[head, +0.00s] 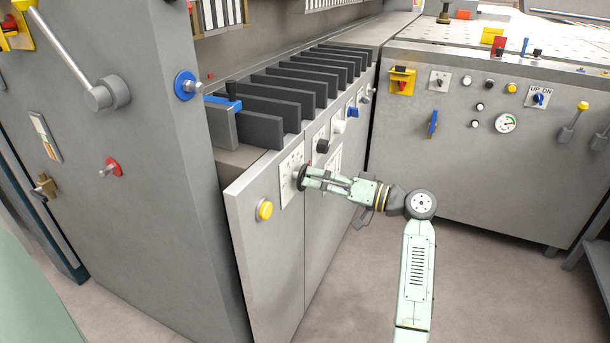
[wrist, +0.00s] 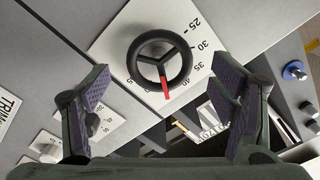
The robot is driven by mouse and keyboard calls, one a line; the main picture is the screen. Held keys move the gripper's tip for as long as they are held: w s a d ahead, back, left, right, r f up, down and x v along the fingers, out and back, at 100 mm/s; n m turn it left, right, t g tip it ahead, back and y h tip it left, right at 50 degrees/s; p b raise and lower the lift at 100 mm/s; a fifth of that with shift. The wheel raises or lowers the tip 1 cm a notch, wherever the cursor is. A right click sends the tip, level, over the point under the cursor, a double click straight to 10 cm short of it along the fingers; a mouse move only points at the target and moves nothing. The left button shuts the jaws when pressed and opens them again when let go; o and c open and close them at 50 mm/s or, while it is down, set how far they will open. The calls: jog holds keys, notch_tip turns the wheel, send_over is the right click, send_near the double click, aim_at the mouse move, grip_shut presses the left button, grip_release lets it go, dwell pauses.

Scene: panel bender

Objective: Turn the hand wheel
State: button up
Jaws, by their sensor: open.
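The hand wheel (wrist: 160,45) is a black three-spoke ring in the wrist view, on a white dial plate (wrist: 112,45) with printed numbers. A red pointer (wrist: 165,88) on it lies near the 40 mark. In the head view the wheel (head: 301,177) shows as a dark disc on the grey front panel. My gripper (wrist: 162,88) is open, with one finger to each side below the wheel in the wrist view. In the head view my gripper (head: 312,180) is right at the wheel. I cannot tell whether the fingers touch it.
A yellow button (head: 264,210) sits left of the wheel on the same panel. Other knobs, including a blue one (head: 352,112), lie farther along it. A lever (head: 75,55) sticks out at the upper left. A second control cabinet (head: 470,170) stands right. Clear floor lies between.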

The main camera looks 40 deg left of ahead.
aim_at(305, 189)
jog(key=shift+x, duration=1.95)
jog(key=shift+w, duration=0.1)
jog(key=shift+c, duration=0.4)
jog(key=shift+f, duration=0.1)
jog(key=c, duration=1.1)
